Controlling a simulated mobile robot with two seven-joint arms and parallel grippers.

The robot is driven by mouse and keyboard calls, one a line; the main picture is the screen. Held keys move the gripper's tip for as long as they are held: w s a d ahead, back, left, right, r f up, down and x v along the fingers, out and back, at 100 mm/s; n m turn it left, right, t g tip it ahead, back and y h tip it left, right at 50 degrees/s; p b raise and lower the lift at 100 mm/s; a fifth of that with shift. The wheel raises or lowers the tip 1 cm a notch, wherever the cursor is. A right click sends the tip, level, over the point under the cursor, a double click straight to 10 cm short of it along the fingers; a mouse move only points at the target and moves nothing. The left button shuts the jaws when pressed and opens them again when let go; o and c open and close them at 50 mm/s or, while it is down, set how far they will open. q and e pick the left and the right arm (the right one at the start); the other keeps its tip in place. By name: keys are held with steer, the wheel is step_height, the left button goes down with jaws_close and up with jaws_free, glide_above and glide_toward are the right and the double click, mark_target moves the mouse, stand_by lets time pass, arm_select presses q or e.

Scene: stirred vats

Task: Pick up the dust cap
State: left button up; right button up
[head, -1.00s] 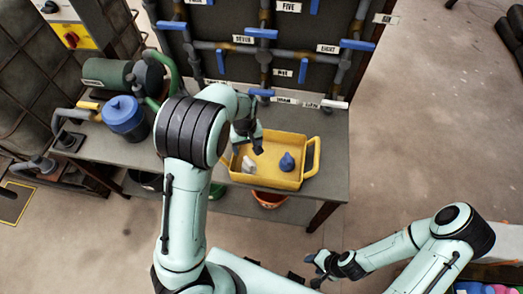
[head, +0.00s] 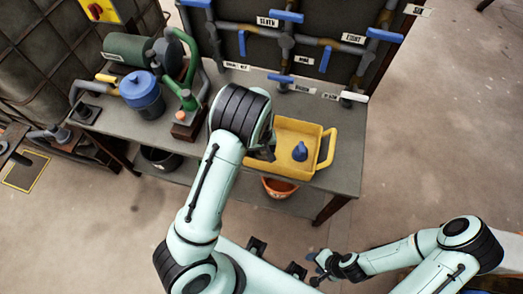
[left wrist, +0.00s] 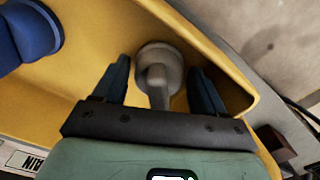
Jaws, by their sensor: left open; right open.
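A grey cap-like piece (left wrist: 158,72) with a round base and a narrow stem lies in the yellow tray (head: 325,150). A blue piece (head: 300,151) with a round base and a knob stands in the tray too, at the left in the left wrist view (left wrist: 28,38). I cannot tell by looks which is the dust cap. My left gripper (left wrist: 160,75) is open, its fingers on either side of the grey piece's stem. My left arm hides the grey piece in the head view. My right gripper (head: 318,270) is open and empty, away from the bench.
The tray stands on a grey bench (head: 345,120) below a panel of pipes with blue handles (head: 266,30). A blue-lidded pot (head: 141,95) and a green pump (head: 135,50) stand to the left. An orange bucket (head: 280,188) sits below.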

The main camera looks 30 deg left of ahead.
arm_select(q)
steer(key=shift+f, duration=0.25)
steer(key=c, duration=0.8)
steer(key=shift+r, duration=0.1)
